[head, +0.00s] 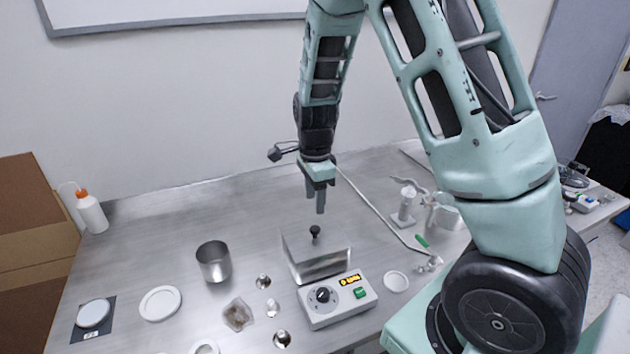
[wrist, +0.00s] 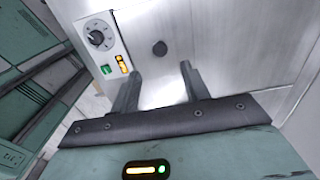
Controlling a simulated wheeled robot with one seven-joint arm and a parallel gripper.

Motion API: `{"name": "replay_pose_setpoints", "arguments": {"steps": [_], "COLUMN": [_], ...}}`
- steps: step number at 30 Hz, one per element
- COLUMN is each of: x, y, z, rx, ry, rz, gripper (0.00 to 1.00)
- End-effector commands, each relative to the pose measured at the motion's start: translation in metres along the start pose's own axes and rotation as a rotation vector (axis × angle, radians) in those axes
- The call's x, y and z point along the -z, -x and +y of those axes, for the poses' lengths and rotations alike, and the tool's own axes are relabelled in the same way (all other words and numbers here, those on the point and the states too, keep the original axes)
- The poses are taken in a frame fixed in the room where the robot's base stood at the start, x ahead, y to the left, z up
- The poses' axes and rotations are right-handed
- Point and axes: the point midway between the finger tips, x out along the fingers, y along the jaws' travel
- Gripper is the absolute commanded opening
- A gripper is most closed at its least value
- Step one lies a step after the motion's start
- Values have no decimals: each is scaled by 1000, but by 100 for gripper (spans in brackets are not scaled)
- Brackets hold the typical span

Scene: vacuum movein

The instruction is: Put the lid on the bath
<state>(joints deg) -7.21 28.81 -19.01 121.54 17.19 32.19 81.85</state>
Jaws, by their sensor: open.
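The bath (head: 322,268) is a steel box behind a white control unit with a black dial. A flat steel lid (head: 330,243) with a black knob (head: 315,232) lies over the bath's top; I cannot tell whether its edges sit flush all round. In the wrist view the lid (wrist: 215,35) fills much of the upper right, with its knob (wrist: 160,48) beyond the fingertips. My gripper (head: 316,207) is above the lid, pointing down, open and empty. Its two apart fingers also show in the wrist view (wrist: 162,75), clear of the knob.
The control unit (head: 336,299) stands in front of the bath. A steel beaker (head: 214,262), white dishes (head: 160,303) and small metal pieces (head: 264,281) lie to the left. A stand (head: 403,205) and glassware are at right. A bottle (head: 92,213) stands far left.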

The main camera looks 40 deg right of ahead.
Motion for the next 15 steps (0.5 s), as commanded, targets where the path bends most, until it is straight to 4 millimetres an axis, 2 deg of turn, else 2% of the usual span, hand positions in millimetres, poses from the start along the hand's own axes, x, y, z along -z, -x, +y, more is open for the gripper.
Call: {"name": "replay_pose_setpoints", "arguments": {"steps": [3,6,10,15], "x": [-1,0,0,-2], "y": [24,39,51,56], "z": [-1,0,0,1], "rx": [6,3,2,-1], "ry": [1,2,0,11], "rz": [-1,-1,0,-1], "gripper": [46,46,46,46]}}
